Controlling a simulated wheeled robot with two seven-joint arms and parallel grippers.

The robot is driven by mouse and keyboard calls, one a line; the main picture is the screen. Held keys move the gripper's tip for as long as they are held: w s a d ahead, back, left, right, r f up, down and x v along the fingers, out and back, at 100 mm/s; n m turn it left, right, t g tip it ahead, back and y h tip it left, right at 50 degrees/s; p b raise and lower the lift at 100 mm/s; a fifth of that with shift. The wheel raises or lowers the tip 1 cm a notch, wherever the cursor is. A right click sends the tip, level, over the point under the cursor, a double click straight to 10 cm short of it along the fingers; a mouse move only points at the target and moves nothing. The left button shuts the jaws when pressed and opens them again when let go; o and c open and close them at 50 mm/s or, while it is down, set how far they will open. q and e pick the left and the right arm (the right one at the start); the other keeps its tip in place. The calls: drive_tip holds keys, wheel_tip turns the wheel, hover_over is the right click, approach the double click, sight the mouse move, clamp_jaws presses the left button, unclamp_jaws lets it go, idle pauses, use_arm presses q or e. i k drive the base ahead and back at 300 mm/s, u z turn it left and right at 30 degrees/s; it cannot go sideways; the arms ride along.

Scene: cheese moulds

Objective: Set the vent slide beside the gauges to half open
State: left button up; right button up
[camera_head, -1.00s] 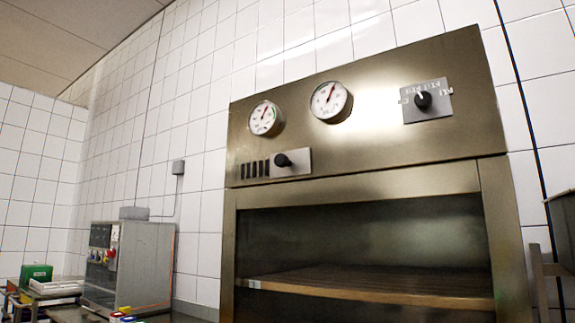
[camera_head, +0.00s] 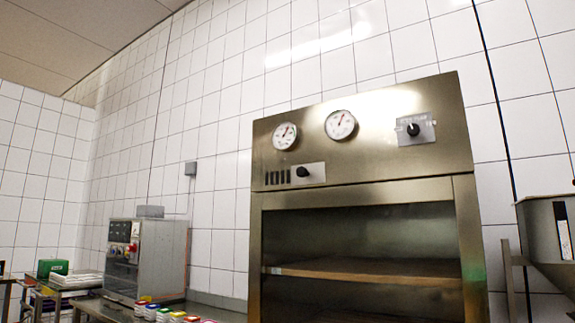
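The vent slide (camera_head: 310,173) is a light plate with a black knob (camera_head: 302,172), low on the left of the steel cabinet's (camera_head: 380,140) upper panel. Several dark vent slots (camera_head: 277,177) show uncovered to the left of the plate. Two round white gauges with red needles, a left one (camera_head: 284,136) and a right one (camera_head: 340,125), sit above it. Neither of my grippers is in view.
A rotary switch (camera_head: 414,129) is at the panel's right. The cabinet is open below, with a wooden shelf (camera_head: 365,271). A grey control box (camera_head: 146,258), a green box (camera_head: 52,268) and several small coloured boxes (camera_head: 178,316) stand at left. A steel hopper (camera_head: 550,240) is at right.

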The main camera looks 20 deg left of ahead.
sight(314, 174)
drive_tip(key=u, duration=0.4)
drive_tip(key=i, duration=0.9)
